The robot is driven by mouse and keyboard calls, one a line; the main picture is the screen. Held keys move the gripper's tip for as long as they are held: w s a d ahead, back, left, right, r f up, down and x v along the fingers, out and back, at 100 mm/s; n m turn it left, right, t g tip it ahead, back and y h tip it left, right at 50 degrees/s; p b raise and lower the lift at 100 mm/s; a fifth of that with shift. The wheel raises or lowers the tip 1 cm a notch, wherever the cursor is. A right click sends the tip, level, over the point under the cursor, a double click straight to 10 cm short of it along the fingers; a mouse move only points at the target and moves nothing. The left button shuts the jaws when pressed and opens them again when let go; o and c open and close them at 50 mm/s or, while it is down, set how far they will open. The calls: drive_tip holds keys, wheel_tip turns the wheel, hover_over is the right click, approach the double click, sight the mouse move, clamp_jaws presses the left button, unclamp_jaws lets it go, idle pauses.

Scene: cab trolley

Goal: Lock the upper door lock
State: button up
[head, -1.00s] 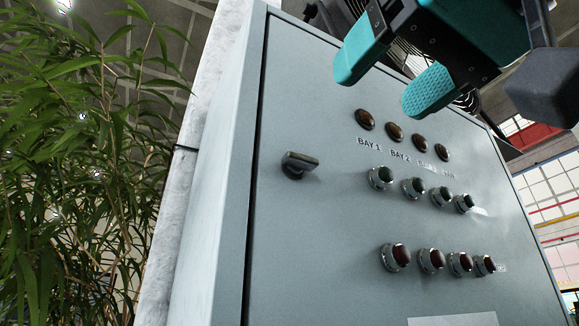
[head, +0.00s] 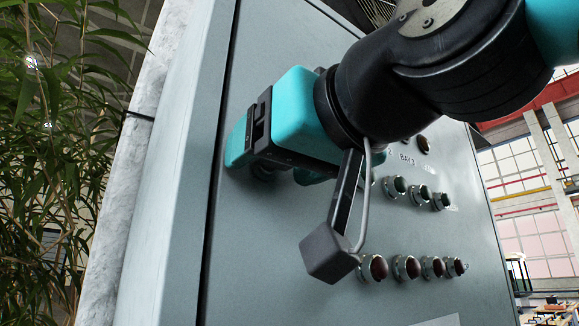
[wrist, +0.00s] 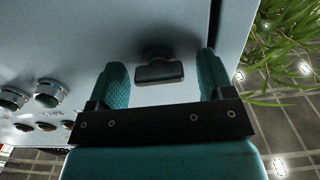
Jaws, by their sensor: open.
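The door lock is a dark turn handle on a round base on the grey cabinet door. In the wrist view the handle (wrist: 160,73) lies between my two teal fingers, with a gap on each side. My gripper (wrist: 163,68) is open, its fingers pointing at the door. In the head view my gripper (head: 268,165) is at the door's left part and hides most of the lock; only a bit of its base shows. I cannot tell whether the fingers touch the door. No other lock is visible now.
Rows of green (head: 395,187) and red (head: 406,267) buttons sit on the door to the right of my gripper. My arm covers the upper lamps. A leafy plant (head: 60,150) stands left of the cabinet, beyond a pale post (head: 125,165).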

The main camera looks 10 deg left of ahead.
drive_tip(key=shift+d, duration=0.1)
drive_tip(key=c, duration=0.9)
drive_tip(key=m+b, duration=0.1)
drive_tip(key=b, duration=0.1)
drive_tip(key=m+b, duration=0.2)
drive_tip(key=shift+f, duration=0.25)
drive_tip(key=m+b, duration=0.3)
drive_tip(key=m, duration=0.2)
drive_tip(key=shift+m+b, duration=0.35)
drive_tip(key=shift+m, duration=0.05)
drive_tip(key=m+b, duration=0.2)
drive_tip(key=m, duration=0.2)
drive_tip(key=shift+r+m, duration=0.15)
drive_tip(key=shift+m, duration=0.15)
drive_tip(key=shift+r+m+b, duration=0.1)
drive_tip(key=shift+m+b, duration=0.85)
drive_tip(key=shift+m, duration=1.25)
